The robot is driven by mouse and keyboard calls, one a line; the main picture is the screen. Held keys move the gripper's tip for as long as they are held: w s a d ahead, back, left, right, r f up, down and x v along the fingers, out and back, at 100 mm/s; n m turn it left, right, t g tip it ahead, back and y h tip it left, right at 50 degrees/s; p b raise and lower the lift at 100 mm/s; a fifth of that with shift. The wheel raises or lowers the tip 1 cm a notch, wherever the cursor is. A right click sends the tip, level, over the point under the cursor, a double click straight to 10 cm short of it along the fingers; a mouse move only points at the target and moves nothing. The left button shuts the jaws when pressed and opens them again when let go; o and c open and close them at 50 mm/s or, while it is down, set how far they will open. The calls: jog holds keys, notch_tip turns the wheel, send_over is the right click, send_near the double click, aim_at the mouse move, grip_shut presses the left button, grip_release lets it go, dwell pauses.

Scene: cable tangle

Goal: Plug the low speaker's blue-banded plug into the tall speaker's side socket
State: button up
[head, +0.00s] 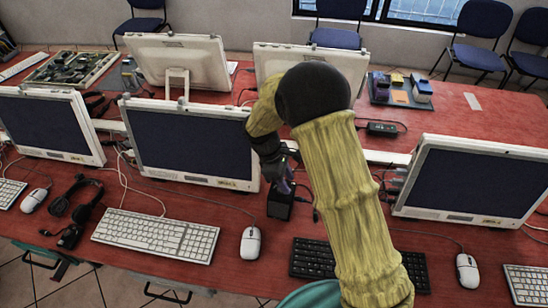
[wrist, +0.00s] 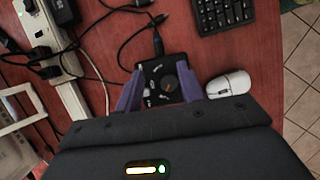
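A small black speaker-like box (head: 280,207) stands on the red table below my gripper (head: 285,178). In the wrist view the box (wrist: 160,72) shows its top, with a round knob and light markings. I cannot tell whether it is the low or the tall speaker. My gripper (wrist: 160,75) has its purple fingers spread on either side of the box; whether they touch it is unclear. A dark cable end (wrist: 158,45) lies beside the box. No blue band can be made out, and no side socket shows. My arm hides part of the table.
A white mouse (wrist: 230,84) and a black keyboard (wrist: 222,12) lie close to the box. A white power strip (wrist: 62,88) with dark adapters and tangled cables lies on the other side. Monitors (head: 192,140) stand behind in the head view.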

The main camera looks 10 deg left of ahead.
jog(key=v, duration=1)
jog(key=shift+a+r+b, duration=0.2)
jog(key=shift+r+b, duration=0.1)
jog(key=shift+r, duration=0.05)
jog(key=shift+o, duration=0.2)
jog(key=shift+d, duration=0.1)
jog(key=s+d+m+t+y, duration=0.1)
jog(key=s+d+m, duration=0.3)
jog(key=d, duration=0.4)
jog(key=s+d+r+m+t+y, duration=0.1)
jog(key=s+d+m+y, duration=0.1)
jog(key=s+d+m, duration=0.3)
jog(key=s+d+m+t+y, duration=0.1)
jog(key=s+d+m, duration=0.3)
jog(key=d+m, duration=0.4)
jog(key=d, duration=0.3)
jog(key=shift+s+d+r, duration=0.2)
jog(key=shift+s+r, duration=0.2)
jog(key=shift+d, duration=0.1)
